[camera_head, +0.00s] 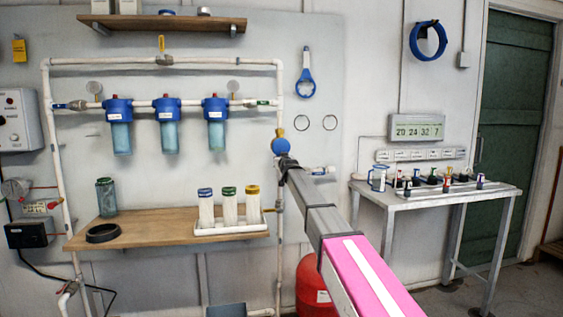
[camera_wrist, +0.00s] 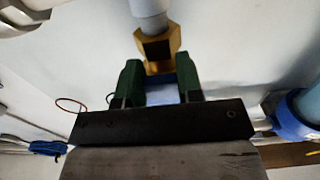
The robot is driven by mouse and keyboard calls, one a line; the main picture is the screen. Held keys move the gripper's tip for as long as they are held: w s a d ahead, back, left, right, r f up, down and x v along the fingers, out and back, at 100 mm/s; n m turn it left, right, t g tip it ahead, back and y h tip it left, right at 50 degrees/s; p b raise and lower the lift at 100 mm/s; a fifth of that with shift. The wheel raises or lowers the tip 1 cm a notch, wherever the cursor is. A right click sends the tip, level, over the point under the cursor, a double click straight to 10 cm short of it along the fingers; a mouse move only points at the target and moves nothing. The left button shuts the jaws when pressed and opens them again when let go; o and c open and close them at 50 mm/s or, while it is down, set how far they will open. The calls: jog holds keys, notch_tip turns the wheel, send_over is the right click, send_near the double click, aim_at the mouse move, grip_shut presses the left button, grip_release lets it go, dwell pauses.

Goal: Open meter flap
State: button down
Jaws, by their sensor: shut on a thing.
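The water meter with its round blue flap (camera_head: 281,146) sits on the vertical white pipe, right of the filters. In the head view the flap looks closed, facing the room. My gripper (camera_head: 284,163) is right at it, at the end of my arm, which hides the meter's lower part. In the wrist view my gripper's green fingers (camera_wrist: 160,77) are shut on a small blue part, which I take to be the flap's edge. A brass nut (camera_wrist: 158,46) and pale pipe stand just beyond the fingertips. The fingers hide much of the flap, so its exact angle is unclear.
Blue-capped filters (camera_head: 167,110) hang on the pipes at left. A wooden shelf (camera_head: 150,233) below carries a white tray (camera_head: 231,229) with cartridges. A red tank (camera_head: 312,288) stands under my arm. A metal table (camera_head: 437,198) with bottles is at right.

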jog(key=shift+r, duration=0.2)
jog(key=s+d+r+g+h, duration=0.2)
jog(key=s+r+g+h, duration=0.1)
jog(key=s+r+g, duration=0.6)
notch_tip(320, 180, up, 3)
jog(key=g, duration=0.4)
jog(key=shift+d+f+h, duration=0.2)
jog(key=shift+d+h, duration=0.1)
jog(key=shift+h, duration=0.1)
jog(key=c, duration=1.6)
grip_release()
jog(key=shift+w+a+r, duration=0.1)
jog(key=shift+w+r, duration=0.05)
jog(key=shift+r, duration=1.25)
jog(key=shift+o, duration=1)
jog(key=shift+w+r, duration=0.25)
jog(key=shift+r, duration=0.55)
jog(key=shift+o, duration=0.2)
jog(key=shift+r, duration=0.1)
